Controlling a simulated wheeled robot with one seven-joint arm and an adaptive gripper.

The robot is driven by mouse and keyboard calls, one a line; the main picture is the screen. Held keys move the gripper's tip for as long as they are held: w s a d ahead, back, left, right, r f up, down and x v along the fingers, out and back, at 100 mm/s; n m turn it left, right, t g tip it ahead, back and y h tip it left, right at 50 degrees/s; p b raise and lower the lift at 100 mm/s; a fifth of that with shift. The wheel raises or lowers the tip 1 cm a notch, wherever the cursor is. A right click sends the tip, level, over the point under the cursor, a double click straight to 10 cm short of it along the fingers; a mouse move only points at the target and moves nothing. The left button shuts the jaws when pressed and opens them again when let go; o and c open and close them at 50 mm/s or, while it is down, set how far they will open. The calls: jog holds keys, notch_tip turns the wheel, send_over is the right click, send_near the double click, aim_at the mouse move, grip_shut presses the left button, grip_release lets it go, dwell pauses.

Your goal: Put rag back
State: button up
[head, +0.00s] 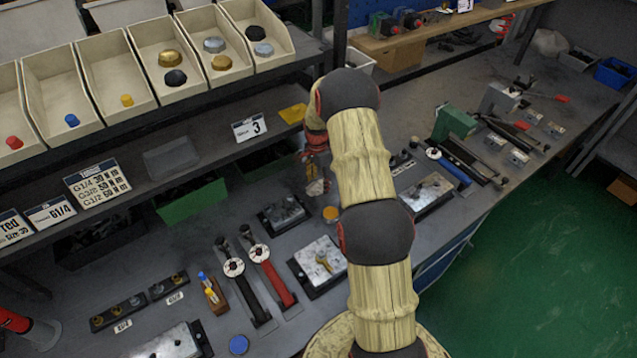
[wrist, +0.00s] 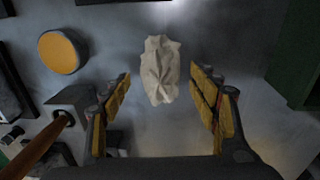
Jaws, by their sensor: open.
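A crumpled off-white rag (wrist: 160,70) lies on the grey bench in the wrist view, between and just beyond my two fingers. My gripper (wrist: 163,95) is open, with its yellow-padded fingers on either side and nothing held. The rag looks apart from both fingers. In the head view the rag (head: 316,188) is a small pale patch below my gripper (head: 316,165), partly hidden by the arm. I cannot tell the exact height of the fingers above the bench.
An orange disc (wrist: 62,52) lies left of the rag, and a brown-handled tool (wrist: 40,145) is at lower left. A green block (wrist: 296,65) stands at right. A shelf of bins (head: 110,90) stands behind.

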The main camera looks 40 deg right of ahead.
aim_at(318, 181)
notch_tip(318, 181, up, 11)
jog(key=p, duration=0.2)
jog(key=s+a+r+n+t, duration=0.1)
jog(key=s+a+r+n, duration=0.35)
jog(key=a+r, duration=0.6)
jog(key=s+a+r+n+t, duration=0.2)
jog(key=s+a+r+n, duration=0.4)
jog(key=r, duration=0.8)
jog(key=s+a+r+n+t, duration=0.1)
jog(key=s+a+n, duration=0.3)
jog(key=s, duration=0.6)
jog(key=s+a+r+n+t, duration=0.2)
jog(key=s+a+r+n, duration=0.1)
jog(key=s+a, duration=0.6)
jog(key=shift+s+a+r+n, duration=0.2)
jog(key=shift+s+n, duration=0.35)
jog(key=shift+s, duration=0.6)
